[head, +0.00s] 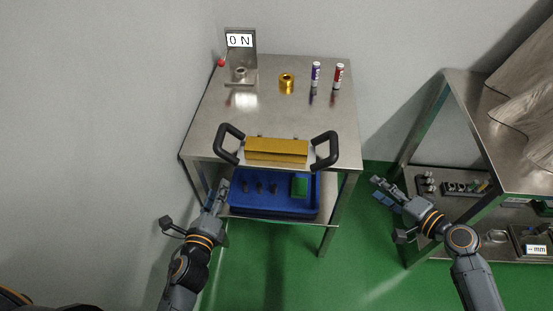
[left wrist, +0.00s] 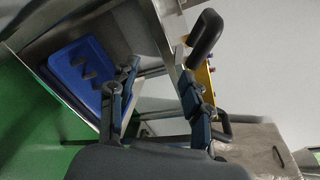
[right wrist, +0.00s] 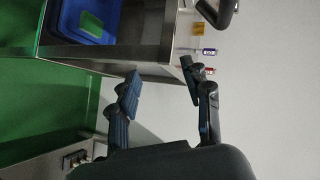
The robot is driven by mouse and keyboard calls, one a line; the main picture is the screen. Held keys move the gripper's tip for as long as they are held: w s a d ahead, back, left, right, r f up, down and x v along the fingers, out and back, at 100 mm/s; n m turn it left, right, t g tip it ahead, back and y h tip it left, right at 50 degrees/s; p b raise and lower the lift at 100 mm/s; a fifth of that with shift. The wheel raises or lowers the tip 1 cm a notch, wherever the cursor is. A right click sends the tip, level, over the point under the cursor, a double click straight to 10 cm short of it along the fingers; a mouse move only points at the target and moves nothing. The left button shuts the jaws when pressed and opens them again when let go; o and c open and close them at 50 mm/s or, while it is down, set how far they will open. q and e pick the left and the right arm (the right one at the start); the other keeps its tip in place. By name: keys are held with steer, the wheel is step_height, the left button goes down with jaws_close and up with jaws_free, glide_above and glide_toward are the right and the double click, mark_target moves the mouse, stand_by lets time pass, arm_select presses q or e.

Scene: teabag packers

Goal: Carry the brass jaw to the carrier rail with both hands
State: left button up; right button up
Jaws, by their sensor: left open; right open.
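The brass jaw (head: 277,149) is a long gold block on a pale plate, with a black loop handle at each end. It lies along the front edge of the steel table. Its left handle (head: 229,143) and right handle (head: 325,150) are both free. My left gripper (head: 222,196) is open and empty, below and in front of the left handle. The left wrist view shows both handles, one of them (left wrist: 206,38) beyond the fingers. My right gripper (head: 379,190) is open and empty, right of the table and below the right handle. I cannot identify the carrier rail.
The steel table (head: 215,112) bears a force display (head: 240,41), a brass ring (head: 286,84), and a blue (head: 315,75) and a red tube (head: 338,77). A blue tray (head: 273,211) sits on its lower shelf. A bench (head: 474,115) stands right. Green floor lies between.

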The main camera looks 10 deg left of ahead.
mark_target(220, 135)
arm_select(q)
step_height(220, 135, up, 7)
steer(key=a+m+t, duration=0.1)
steer(key=m+t, duration=0.1)
steer(key=m, duration=0.1)
steer(key=shift+r+b, duration=0.2)
steer(key=shift+b, duration=0.15)
arm_select(e)
steer(key=a+r+y, duration=0.3)
steer(key=r, duration=0.5)
steer(key=shift+s+r+n, duration=0.2)
steer(key=shift+s+n, duration=0.2)
steer(key=shift+s, duration=0.05)
steer(key=shift+a, duration=0.15)
arm_select(q)
steer(key=w, duration=1.4)
steer(key=shift+a, duration=0.25)
arm_select(e)
steer(key=x, duration=1.3)
steer(key=shift+w+a+f, duration=0.15)
steer(key=shift+w+a, duration=0.1)
steer(key=shift+a, duration=0.05)
arm_select(q)
steer(key=shift+s, duration=0.1)
steer(key=shift+c, duration=0.2)
arm_select(e)
steer(key=shift+c, duration=0.2)
